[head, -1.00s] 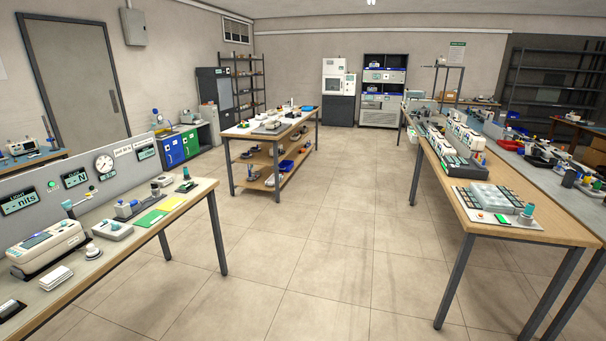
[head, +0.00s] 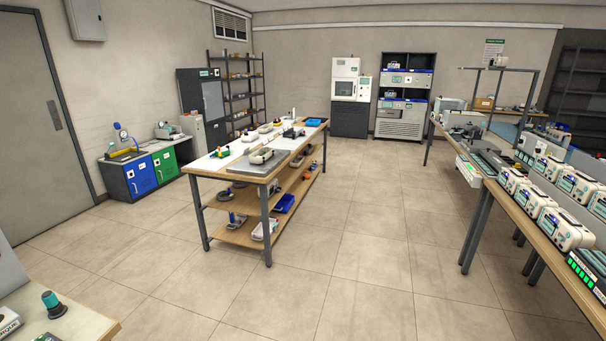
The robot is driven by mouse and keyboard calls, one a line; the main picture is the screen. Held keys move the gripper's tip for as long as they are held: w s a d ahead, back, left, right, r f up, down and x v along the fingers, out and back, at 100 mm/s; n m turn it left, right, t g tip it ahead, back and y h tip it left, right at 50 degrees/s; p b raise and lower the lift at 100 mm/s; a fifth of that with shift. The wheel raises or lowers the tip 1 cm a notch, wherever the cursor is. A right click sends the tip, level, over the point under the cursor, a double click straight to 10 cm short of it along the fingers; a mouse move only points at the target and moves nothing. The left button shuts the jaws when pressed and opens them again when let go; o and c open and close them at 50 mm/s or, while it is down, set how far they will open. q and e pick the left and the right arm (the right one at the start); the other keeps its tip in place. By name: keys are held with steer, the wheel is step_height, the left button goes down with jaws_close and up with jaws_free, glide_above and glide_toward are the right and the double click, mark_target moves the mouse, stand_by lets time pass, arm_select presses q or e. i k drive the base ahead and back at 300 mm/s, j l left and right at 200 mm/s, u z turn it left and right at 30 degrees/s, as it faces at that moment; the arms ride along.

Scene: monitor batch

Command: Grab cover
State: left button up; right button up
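I cannot pick out the cover for certain in the head view. A central two-level table (head: 203,169) has a grey mat (head: 238,167) near its front with a beige device (head: 262,155) on it. Several small parts stand further back on the tabletop, too small to identify. The lower shelf holds round dark parts, a blue bin (head: 285,203) and a pale tray (head: 265,229). Neither of my grippers is in view.
A long bench at right carries several white monitors (head: 547,220). A bench corner (head: 100,325) with a teal-topped part (head: 53,303) is at lower left. Blue (head: 141,178) and green (head: 166,166) cabinet doors stand by the left wall. The floor (head: 375,250) between tables is clear.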

mark_target(255, 158)
steer(key=i, duration=0.85)
steer(key=i+u, duration=0.1)
steer(key=i, duration=0.75)
steer(key=i+l, duration=0.15)
steer(key=i, duration=0.7)
steer(key=i+l+u, duration=0.1)
steer(key=i+u, duration=0.4)
steer(key=i+l+u, duration=0.3)
steer(key=u, duration=0.2)
steer(key=i+l+u, duration=0.7)
steer(key=l+u, duration=0.3)
